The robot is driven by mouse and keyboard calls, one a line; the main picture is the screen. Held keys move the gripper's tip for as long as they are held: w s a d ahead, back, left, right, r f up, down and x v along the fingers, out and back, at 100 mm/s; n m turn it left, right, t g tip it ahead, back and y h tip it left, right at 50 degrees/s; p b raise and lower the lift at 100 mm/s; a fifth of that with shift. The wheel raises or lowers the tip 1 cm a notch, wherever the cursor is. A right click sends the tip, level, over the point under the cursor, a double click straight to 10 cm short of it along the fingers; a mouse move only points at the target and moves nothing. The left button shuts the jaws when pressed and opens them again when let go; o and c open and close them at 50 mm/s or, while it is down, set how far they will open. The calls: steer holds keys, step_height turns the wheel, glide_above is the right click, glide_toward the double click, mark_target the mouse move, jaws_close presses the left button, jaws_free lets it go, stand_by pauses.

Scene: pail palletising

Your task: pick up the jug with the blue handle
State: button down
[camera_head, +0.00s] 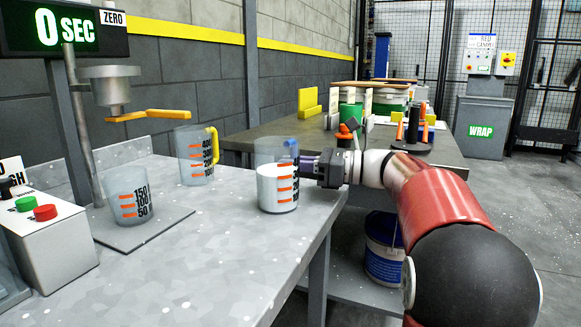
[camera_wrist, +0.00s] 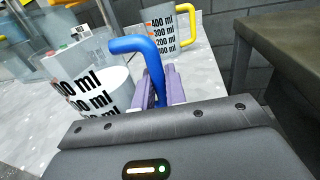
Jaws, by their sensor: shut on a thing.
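The jug with the blue handle (camera_head: 277,187) is clear with orange marks and holds white contents. It stands upright at the right edge of the grey bench, as far as I can tell touching it. Its blue handle (camera_wrist: 152,65) shows in the wrist view between the purple fingers. My gripper (camera_head: 306,165) reaches in from the right and is shut on the handle. In the wrist view my gripper (camera_wrist: 158,88) partly covers the handle's lower part. The jug body (camera_wrist: 95,95) is left of the fingers there.
A jug with a yellow handle (camera_head: 195,160) stands behind, to the left. A smaller beaker (camera_head: 128,198) sits on a plate under the dispenser (camera_head: 110,88). A button box (camera_head: 48,235) is at the left. The bench front is clear. A blue pail (camera_head: 384,255) is below.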

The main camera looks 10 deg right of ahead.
step_height(320, 180, up, 20)
steer(key=p, duration=0.6)
stand_by(0.6)
